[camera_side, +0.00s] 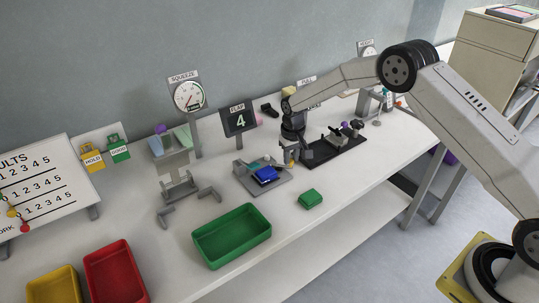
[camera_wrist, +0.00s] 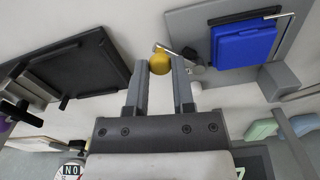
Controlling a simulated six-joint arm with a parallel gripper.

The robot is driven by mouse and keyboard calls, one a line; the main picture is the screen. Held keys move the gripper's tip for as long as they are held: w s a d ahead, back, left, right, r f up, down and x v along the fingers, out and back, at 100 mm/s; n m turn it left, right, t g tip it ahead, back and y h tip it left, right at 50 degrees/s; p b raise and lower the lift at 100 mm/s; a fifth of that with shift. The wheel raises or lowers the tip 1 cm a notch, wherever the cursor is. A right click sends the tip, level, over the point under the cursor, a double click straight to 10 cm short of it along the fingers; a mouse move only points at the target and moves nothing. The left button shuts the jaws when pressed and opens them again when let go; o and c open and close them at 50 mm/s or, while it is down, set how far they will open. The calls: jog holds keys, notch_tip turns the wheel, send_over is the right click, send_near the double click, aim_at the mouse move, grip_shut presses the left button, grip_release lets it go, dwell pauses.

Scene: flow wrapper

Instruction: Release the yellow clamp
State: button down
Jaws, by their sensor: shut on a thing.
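The yellow clamp shows as a yellow ball knob (camera_wrist: 160,63) on a thin metal lever in the wrist view. The lever runs right toward a grey plate (camera_wrist: 190,22) that carries a blue block (camera_wrist: 244,44). My gripper (camera_wrist: 158,72) is shut on the yellow knob, which sits between the two fingertips. In the side view my gripper (camera_side: 291,158) points down just right of the grey plate (camera_side: 247,181) and its blue block (camera_side: 265,174). The fingers hide most of the knob there. I cannot tell whether the clamp presses on the block.
A black fixture plate (camera_side: 322,153) with a purple knob (camera_side: 345,125) stands close to the right of my gripper. A green block (camera_side: 310,199) and an open green bin (camera_side: 232,236) lie in front. The FLAP display (camera_side: 239,121) reads 4 behind the grey plate.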

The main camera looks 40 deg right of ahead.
jog(key=shift+w+d+n, duration=0.3)
jog(key=shift+n, duration=0.7)
jog(key=shift+c, duration=2.3)
grip_release()
jog(key=shift+r, duration=0.1)
jog(key=shift+r, duration=3.8)
